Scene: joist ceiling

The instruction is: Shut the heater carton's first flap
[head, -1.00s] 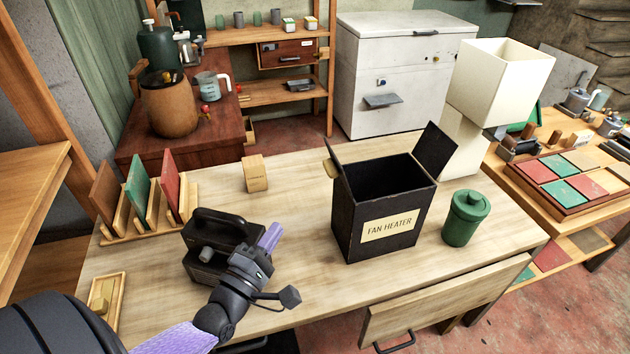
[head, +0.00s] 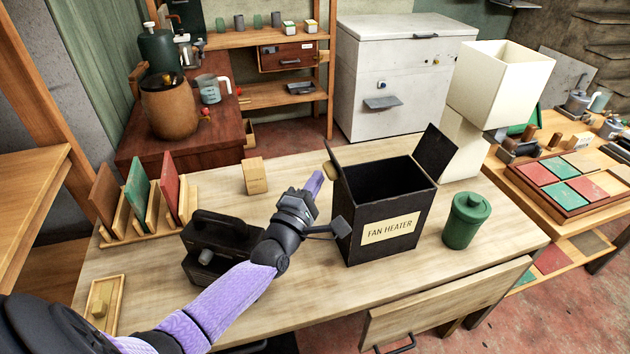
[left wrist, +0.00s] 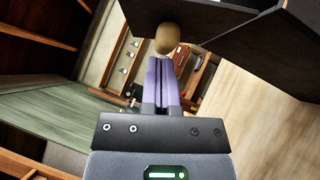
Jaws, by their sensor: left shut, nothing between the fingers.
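The heater carton (head: 385,215) is a black open box labelled FAN HEATER, standing upright on the table. Its left flap (head: 334,158) stands raised, with a tan knob or tab (head: 330,172) on its outer side. Its right flap (head: 434,152) also stands up, tilted outward. My left gripper (head: 318,181) is shut and empty, just left of the carton, close to the left flap. In the left wrist view the purple fingers (left wrist: 161,80) are together, pointing at the tan tab (left wrist: 168,39) beneath the dark flap (left wrist: 190,14); contact is unclear. My right gripper is not in view.
A green lidded canister (head: 466,220) and a white lamp (head: 500,85) stand to the right. A small wooden block (head: 254,176) and a card rack (head: 140,200) are farther left.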

